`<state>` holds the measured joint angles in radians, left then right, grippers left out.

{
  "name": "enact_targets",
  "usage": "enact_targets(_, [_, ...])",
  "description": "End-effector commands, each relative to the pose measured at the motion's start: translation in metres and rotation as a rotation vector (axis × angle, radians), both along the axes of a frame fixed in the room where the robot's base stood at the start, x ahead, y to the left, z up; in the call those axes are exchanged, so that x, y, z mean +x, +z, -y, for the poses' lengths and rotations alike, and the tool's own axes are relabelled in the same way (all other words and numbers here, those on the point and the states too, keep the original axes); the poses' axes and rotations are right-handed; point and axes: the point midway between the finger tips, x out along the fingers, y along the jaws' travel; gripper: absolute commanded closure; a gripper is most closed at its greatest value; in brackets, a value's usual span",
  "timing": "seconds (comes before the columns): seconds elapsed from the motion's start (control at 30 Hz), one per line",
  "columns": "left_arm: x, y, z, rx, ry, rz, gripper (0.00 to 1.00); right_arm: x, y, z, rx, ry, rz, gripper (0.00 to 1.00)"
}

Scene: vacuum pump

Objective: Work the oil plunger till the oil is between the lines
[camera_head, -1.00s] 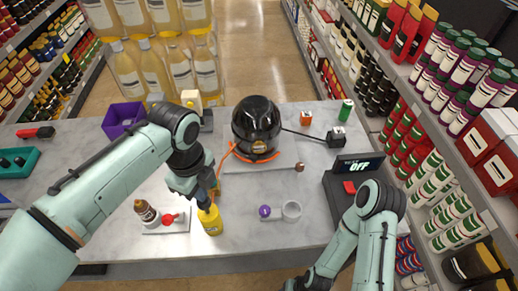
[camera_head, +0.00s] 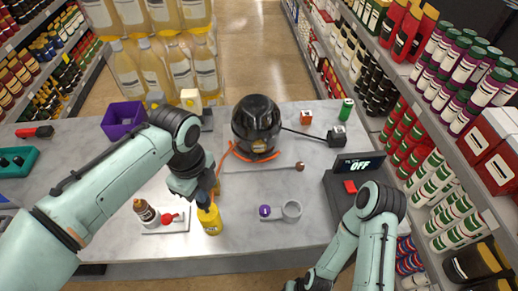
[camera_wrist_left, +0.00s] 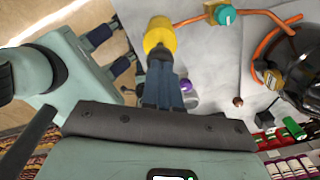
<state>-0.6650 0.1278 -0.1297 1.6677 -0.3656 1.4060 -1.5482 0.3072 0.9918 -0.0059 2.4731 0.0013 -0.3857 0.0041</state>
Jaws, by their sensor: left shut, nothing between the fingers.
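A yellow can (camera_head: 210,221) stands near the front of the counter, and its yellow top (camera_wrist_left: 160,36) shows in the left wrist view. My left gripper (camera_head: 204,199) is shut and empty, its fingertips right at the can's top. Whether they touch it I cannot tell. The plunger is hidden or too small to make out. No oil level or lines are readable. My right gripper (camera_head: 299,285) is partly cut off at the bottom edge.
A small tray (camera_head: 165,228) with a brown bottle (camera_head: 146,213) and red piece is left of the can. A display (camera_head: 359,166) reads OFF. Bare counter lies between ring and rod.

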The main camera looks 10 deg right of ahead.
Motion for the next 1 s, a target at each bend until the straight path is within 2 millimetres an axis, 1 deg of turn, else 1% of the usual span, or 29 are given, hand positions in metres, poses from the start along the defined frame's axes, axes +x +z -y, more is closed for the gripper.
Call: enact_targets(1.0, [0.0,-0.032,0.0,0.001,0.0,-0.002,1.0,-0.01,-0.019,0.0,0.001,0.0,-0.011,0.41])
